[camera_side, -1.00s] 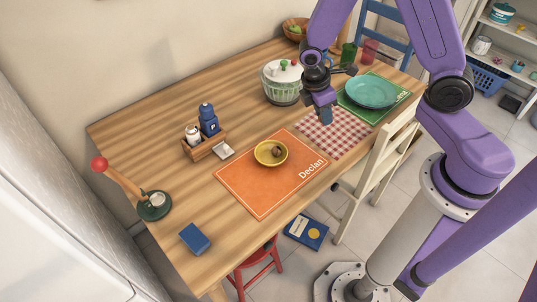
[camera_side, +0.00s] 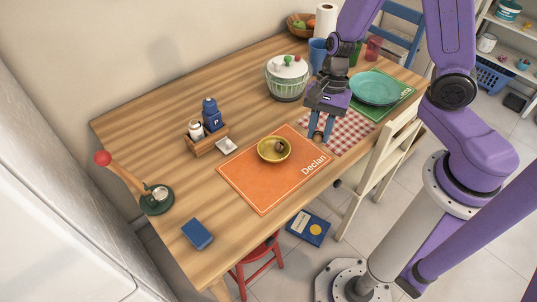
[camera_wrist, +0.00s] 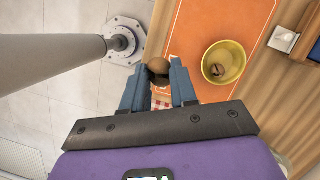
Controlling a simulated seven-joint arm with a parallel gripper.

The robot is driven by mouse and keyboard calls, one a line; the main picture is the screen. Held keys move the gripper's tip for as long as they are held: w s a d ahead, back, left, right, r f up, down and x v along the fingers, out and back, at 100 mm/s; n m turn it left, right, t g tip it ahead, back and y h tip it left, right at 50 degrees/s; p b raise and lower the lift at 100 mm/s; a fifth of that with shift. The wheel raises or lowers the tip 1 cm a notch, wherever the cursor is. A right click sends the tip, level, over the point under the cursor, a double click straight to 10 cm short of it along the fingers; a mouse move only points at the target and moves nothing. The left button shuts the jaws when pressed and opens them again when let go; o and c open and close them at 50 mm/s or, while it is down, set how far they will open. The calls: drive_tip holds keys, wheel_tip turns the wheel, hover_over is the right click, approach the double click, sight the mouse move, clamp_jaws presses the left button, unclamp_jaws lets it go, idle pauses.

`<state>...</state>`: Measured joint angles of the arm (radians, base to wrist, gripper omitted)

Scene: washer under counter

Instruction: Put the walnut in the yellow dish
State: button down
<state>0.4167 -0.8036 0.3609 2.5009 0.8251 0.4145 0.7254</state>
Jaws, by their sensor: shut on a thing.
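My gripper (camera_side: 321,136) points down above the near left part of the red checked cloth, to the right of the yellow dish. In the wrist view my gripper (camera_wrist: 158,80) is shut on a round brown walnut (camera_wrist: 158,66) at its fingertips. The walnut is mostly hidden between the fingers in the side view. The yellow dish (camera_side: 264,155) rests on the orange placemat; it also shows to the right of the fingers in the wrist view (camera_wrist: 207,63). A small brown nut-like thing (camera_side: 280,147) lies inside the dish.
The orange placemat (camera_side: 255,185) lies under the dish. A salad spinner (camera_side: 286,80), a teal plate (camera_side: 375,88) and a wooden caddy (camera_side: 206,141) stand around the table, clear of the dish. A white chair (camera_side: 385,160) stands at the near edge.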

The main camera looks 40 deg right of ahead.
drive_tip(key=shift+w+a, duration=0.1)
drive_tip(key=shift+w, duration=0.05)
drive_tip(key=w+a+f, duration=0.2)
drive_tip(key=w+f, duration=0.2)
drive_tip(key=w, duration=0.4)
hover_over(267, 157)
drive_tip(key=d, duration=0.2)
drive_tip(key=shift+m, duration=0.3)
drive_tip(key=x, duration=0.5)
drive_tip(key=shift+d, duration=0.45)
drive_tip(key=shift+w+a+f, duration=0.1)
drive_tip(key=shift+w+f, duration=0.4)
drive_tip(key=shift+f, duration=1.6)
drive_tip(key=shift+f, duration=0.45)
drive_tip(key=c, duration=1.2)
unclamp_jaws()
drive_tip(key=shift+o, duration=0.2)
drive_tip(key=shift+r, duration=0.15)
